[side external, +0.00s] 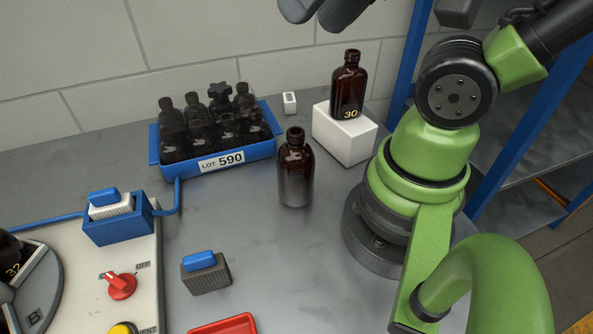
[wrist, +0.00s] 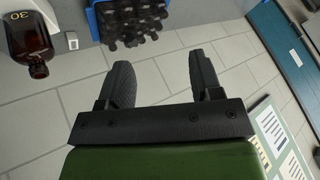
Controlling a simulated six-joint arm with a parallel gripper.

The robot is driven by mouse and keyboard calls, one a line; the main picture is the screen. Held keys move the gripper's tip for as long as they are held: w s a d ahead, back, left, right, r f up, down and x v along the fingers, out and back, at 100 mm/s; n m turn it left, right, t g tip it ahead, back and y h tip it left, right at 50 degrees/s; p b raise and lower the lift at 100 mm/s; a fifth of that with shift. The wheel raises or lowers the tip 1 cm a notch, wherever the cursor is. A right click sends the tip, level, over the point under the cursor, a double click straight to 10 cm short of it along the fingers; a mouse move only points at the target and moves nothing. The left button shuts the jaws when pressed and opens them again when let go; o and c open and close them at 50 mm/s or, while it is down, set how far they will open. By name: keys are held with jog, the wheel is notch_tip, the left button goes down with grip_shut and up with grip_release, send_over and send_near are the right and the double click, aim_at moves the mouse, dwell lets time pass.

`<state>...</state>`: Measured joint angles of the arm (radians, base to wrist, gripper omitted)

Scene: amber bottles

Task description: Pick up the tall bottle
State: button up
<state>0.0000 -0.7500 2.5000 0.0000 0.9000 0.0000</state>
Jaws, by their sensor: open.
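An amber bottle marked 30 (side external: 348,88) stands upright on a white block (side external: 343,135). It also shows at the upper left edge of the wrist view (wrist: 30,44). Another amber bottle (side external: 296,170) stands upright on the grey table in front of the block; it is not seen in the wrist view. I cannot tell for sure which is the tall one. My gripper (wrist: 163,78) is open, with nothing between its fingers. In the side view, dark finger parts show at the top edge, partly cut off, above and apart from both bottles.
A blue crate (side external: 220,162) labelled LOT 590 holds several dark bottles at the back left. A grey block with a blue top (side external: 206,274), a red tray (side external: 222,325) and a control panel (side external: 140,275) are in front.

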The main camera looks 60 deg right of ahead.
jog(key=n+g+h, duration=0.3)
jog(key=n+g, duration=0.6)
jog(key=n, duration=0.2)
send_near(295, 131)
jog(key=f, duration=0.4)
jog(key=shift+s+d, duration=0.2)
jog(key=shift+d, duration=0.15)
jog(key=shift+s+d+f, duration=0.1)
jog(key=shift+s+f, duration=0.1)
jog(key=shift+f, duration=0.85)
jog(key=shift+s+f, duration=0.2)
jog(key=shift+f, duration=0.9)
jog(key=shift+s+d+f, duration=0.1)
jog(key=shift+s+f, duration=0.15)
jog(key=shift+f, duration=0.8)
grip_shut()
